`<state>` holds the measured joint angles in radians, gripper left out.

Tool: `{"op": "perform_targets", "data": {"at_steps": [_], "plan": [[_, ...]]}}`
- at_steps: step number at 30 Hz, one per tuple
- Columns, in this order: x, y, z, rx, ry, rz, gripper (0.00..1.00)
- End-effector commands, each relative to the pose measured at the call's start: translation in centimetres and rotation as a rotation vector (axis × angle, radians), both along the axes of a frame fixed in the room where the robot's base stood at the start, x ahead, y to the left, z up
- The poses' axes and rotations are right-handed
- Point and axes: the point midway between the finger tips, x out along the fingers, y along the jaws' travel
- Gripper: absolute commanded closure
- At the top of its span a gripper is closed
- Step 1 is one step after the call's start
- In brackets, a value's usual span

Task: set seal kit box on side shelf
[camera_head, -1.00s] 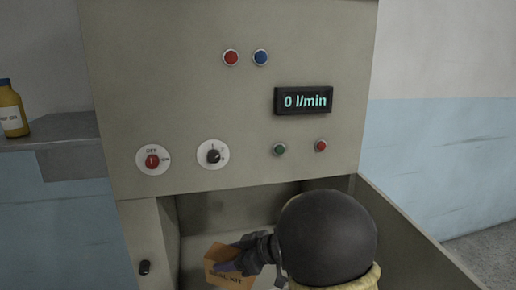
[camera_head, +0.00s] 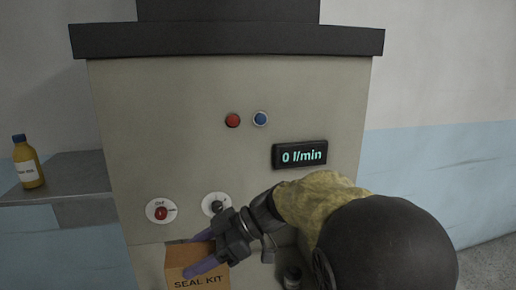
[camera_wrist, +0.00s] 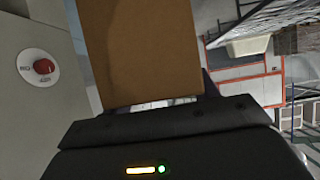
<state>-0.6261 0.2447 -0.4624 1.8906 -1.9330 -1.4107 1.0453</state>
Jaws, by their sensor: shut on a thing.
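The seal kit box (camera_head: 196,268) is a brown cardboard box with "SEAL KIT" printed on its front. It is at the bottom of the head view, in front of the machine's panel. My gripper (camera_head: 208,253) is shut on the box, its purple fingers at the box's upper part. In the wrist view the box (camera_wrist: 140,50) fills the top centre, above the dark gripper body. The side shelf (camera_head: 75,176) is a grey ledge at the left of the machine, and the box is to its right and lower in the picture.
A yellow bottle with a blue cap (camera_head: 28,163) stands on the shelf's left part; the shelf to its right is bare. The machine panel (camera_head: 190,120) stands beside the shelf, with a red knob (camera_head: 161,213), a dark knob (camera_head: 215,204) and a "0 l/min" display (camera_head: 300,155).

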Motion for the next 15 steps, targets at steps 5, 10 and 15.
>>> {"op": "perform_targets", "data": {"at_steps": [5, 10, 15], "plan": [[-0.3, 0.0, 0.7, 0.001, 0.000, 0.014, 0.73], [-0.3, 0.0, 0.6, 0.001, 0.000, 0.013, 0.73], [0.2, 0.8, -0.5, -0.002, 0.003, -0.007, 0.73]]}}
